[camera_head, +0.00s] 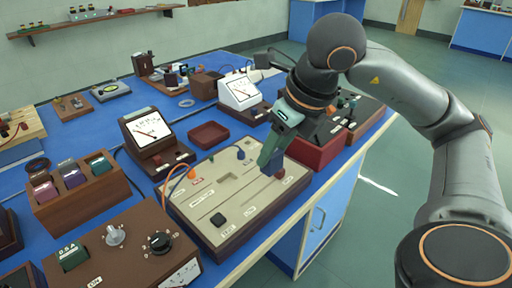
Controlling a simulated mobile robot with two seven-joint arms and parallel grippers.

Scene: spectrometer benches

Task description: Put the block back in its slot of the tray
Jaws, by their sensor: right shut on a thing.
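My right gripper (270,156) reaches in from the right and points down over the beige panel box (205,205). It is shut on a small dark blue block (276,167), mostly hidden by the fingers. The block is at the right part of the panel; I cannot tell whether it touches it. A brown wooden tray (88,212) stands at the left with a pink block (45,192), a purple block (74,178) and a green block (100,164) in its front row. Its back row is partly hidden. My left gripper is not in view.
A white-faced meter (150,128) stands behind the panel box, with an empty dark red tray (208,135) to its right. A brown control box (125,250) with knobs is at the front left. Orange and blue leads curve over the panel's left end.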

